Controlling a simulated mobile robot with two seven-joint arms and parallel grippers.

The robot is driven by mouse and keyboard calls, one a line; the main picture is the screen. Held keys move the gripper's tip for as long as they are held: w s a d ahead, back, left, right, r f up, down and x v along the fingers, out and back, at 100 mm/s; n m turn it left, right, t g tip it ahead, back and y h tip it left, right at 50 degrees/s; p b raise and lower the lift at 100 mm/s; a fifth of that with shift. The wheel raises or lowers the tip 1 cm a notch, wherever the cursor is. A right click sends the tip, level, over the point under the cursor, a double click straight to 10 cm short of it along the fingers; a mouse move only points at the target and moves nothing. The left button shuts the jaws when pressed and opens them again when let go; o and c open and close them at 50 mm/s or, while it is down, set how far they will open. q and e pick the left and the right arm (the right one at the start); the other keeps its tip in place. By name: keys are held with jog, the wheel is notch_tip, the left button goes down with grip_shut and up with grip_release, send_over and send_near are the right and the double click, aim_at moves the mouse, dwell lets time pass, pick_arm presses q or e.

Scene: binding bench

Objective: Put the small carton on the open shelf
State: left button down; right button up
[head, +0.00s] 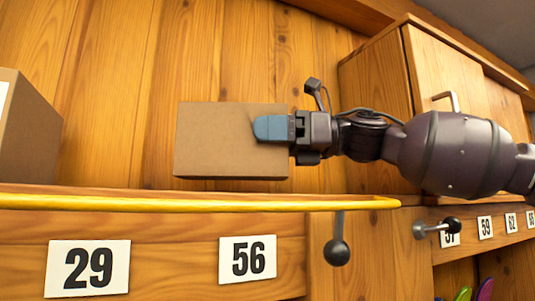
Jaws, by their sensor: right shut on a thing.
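The small carton (220,141) is a plain brown box in the middle of the head view. My right gripper (272,128) comes in from the right and is shut on its right side, with a blue fingertip flat against the front face. The carton is level, in front of the wooden back panel of the open shelf (100,189), and just above the yellow front rail in the picture. I cannot tell whether its bottom touches the shelf, as the rail hides the shelf surface. My left gripper is not in view.
A larger brown box (28,130) stands at the left edge. The yellow rail (200,205) runs along the shelf front. A wooden cabinet (440,75) with a handle is at the right.

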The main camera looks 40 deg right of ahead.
jog(key=shift+f+b, duration=0.3)
jog(key=shift+f, duration=0.85)
jog(key=shift+f, duration=0.15)
jog(key=o, duration=1)
jog(key=shift+o, duration=0.2)
